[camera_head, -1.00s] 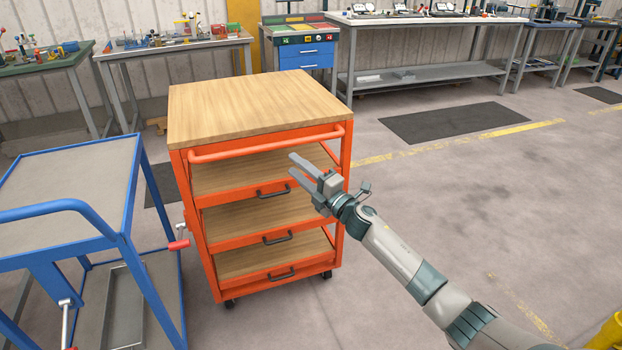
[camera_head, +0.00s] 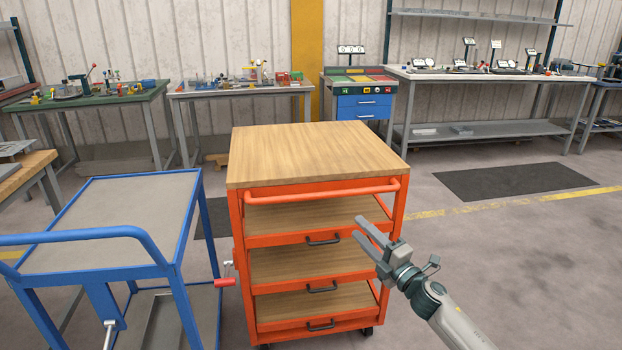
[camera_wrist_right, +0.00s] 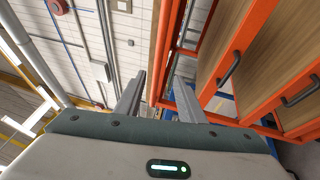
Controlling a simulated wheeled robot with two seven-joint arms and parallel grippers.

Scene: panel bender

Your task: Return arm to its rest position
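My right gripper (camera_head: 368,238) is in front of the right side of the orange cart (camera_head: 322,193), just below the level of its handle bar. Its two fingers are apart with nothing between them. The right wrist view also shows the open fingers (camera_wrist_right: 160,95), with the orange cart's drawers (camera_wrist_right: 255,60) to their right. The right arm (camera_head: 455,325) comes in from the lower right. My left gripper is not in view.
A blue cart (camera_head: 115,225) stands to the left of the orange cart. Workbenches with tools line the back wall, with a blue drawer cabinet (camera_head: 363,105) among them. A dark mat (camera_head: 515,181) lies on open floor at the right.

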